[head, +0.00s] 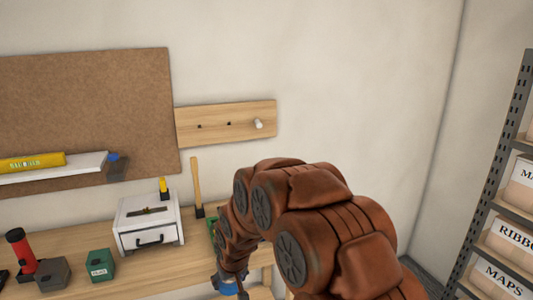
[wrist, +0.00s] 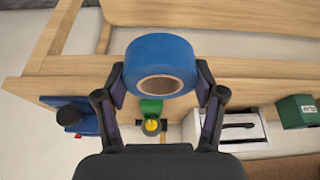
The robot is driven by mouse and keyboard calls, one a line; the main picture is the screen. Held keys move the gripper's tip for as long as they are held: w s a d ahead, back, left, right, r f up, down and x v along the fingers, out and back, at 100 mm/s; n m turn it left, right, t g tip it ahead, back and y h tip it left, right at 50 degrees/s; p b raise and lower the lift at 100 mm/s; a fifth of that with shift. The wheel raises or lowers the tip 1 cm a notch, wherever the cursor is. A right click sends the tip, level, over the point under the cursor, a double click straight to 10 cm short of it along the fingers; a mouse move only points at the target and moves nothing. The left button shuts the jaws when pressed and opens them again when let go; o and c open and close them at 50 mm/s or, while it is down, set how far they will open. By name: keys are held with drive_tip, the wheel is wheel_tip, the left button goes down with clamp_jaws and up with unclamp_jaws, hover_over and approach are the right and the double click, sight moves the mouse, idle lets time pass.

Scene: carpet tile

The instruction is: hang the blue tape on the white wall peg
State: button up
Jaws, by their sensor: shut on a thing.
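My gripper (wrist: 160,88) is shut on the blue tape (wrist: 160,54) in the wrist view, with one finger on each side of the roll. The roll's round opening faces the camera. In the head view my arm hides most of the gripper, and a bit of blue (head: 228,288) shows at its end near the bench's front edge. The white wall peg (head: 258,124) sticks out of the right part of a wooden board on the wall. It is bare and stands above and apart from the gripper.
A shelf with yellow and white items (head: 60,170) juts out at left. A metal rack (head: 492,180) stands at right.

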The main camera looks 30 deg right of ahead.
wheel_tip(320, 180, up, 3)
drive_tip(key=shift+r+h+p, duration=0.1)
drive_tip(key=shift+h+p, duration=0.2)
drive_tip(key=shift+p, duration=0.8)
drive_tip(key=shift+g, duration=0.3)
